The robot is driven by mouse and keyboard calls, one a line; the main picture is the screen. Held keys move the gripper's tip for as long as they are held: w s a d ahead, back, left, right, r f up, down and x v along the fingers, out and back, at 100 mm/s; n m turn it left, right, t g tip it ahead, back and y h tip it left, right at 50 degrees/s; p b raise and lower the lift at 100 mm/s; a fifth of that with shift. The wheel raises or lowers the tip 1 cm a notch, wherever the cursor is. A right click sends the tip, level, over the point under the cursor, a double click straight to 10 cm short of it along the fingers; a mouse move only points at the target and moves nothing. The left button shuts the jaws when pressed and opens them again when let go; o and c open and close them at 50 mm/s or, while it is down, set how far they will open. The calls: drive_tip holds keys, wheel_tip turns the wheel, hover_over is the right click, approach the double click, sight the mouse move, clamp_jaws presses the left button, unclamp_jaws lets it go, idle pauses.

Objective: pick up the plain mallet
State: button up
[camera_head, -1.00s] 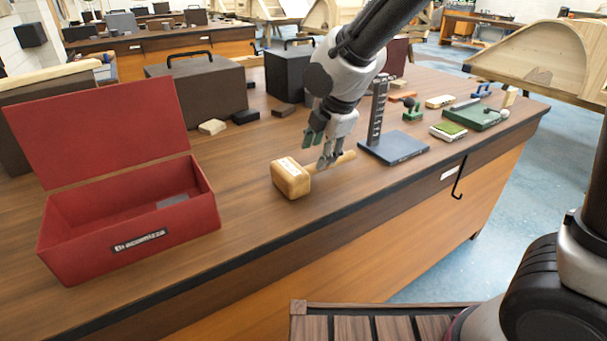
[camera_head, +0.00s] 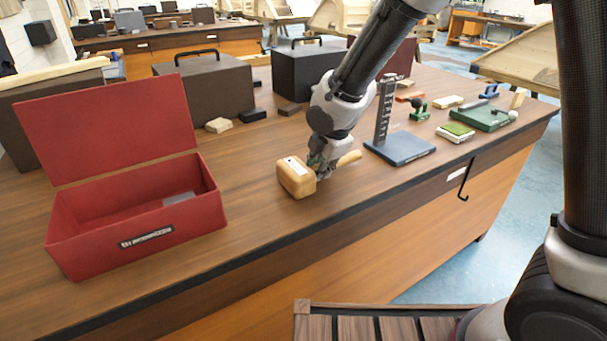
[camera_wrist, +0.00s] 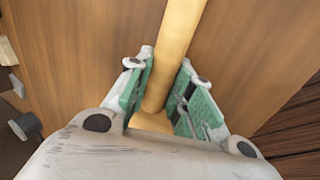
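The plain mallet (camera_head: 296,178) lies on the workbench, a pale wooden head with a small white label and a round handle pointing right. My gripper (camera_head: 323,170) is low over the bench, just right of the mallet's head, at the handle. In the wrist view the handle (camera_wrist: 178,30) runs between the green finger pads of my gripper (camera_wrist: 167,65). The fingers stand apart, one on each side of the handle, and I see no firm grip. The part of the handle under my gripper is hidden.
An open red box (camera_head: 140,240) stands on the workbench (camera_head: 250,215) to the left. A dark stand with a blue base (camera_head: 402,149) is close on the right. Dark cases (camera_head: 205,92) stand behind. Bare bench lies between the red box and mallet.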

clamp_jaws()
wheel_tip(320, 180, up, 16)
idle(0.7)
